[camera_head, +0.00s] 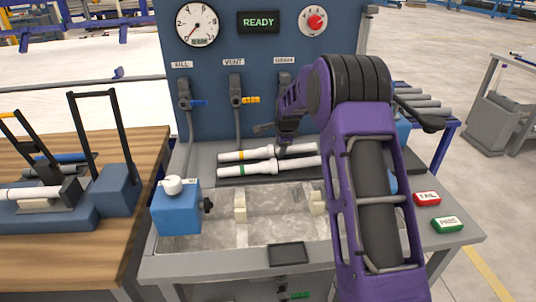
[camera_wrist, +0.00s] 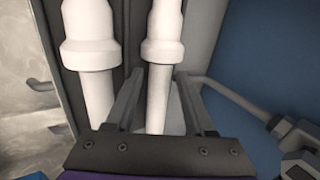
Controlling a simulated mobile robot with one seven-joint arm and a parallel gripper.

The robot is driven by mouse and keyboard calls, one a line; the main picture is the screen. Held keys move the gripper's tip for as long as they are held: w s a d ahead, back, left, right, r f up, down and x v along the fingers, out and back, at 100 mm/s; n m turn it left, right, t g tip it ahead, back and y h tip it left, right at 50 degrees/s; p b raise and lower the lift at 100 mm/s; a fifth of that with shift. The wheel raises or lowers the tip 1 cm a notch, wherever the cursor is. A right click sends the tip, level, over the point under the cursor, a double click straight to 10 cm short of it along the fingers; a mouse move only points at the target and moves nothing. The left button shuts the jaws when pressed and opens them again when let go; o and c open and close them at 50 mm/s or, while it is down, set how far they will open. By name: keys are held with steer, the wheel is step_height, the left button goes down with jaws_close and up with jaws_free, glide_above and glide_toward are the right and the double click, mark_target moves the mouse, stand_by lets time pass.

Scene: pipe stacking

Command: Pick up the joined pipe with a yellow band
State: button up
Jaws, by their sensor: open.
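The joined white pipe with a yellow band (camera_head: 258,155) lies in the rear position of a dark rack on the bench, its thick joint near the middle. In the wrist view my gripper (camera_wrist: 158,78) has one finger on each side of the right-hand pipe (camera_wrist: 157,98), apparently the yellow-banded one. The left finger lies between the two pipes (camera_wrist: 97,90). No bands show there, and finger height is hard to tell.
A blue panel (camera_head: 270,105) with valves, gauge and READY display stands close behind the pipes. A clear-topped basin (camera_head: 275,205) with clamps and a blue box (camera_head: 177,212) lie in front. Red (camera_head: 427,198) and green (camera_head: 447,225) buttons sit at right. A wooden table (camera_head: 140,150) stands left.

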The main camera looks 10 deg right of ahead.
steer(key=shift+x, duration=1.1)
jaws_close()
steer(key=shift+r, duration=0.15)
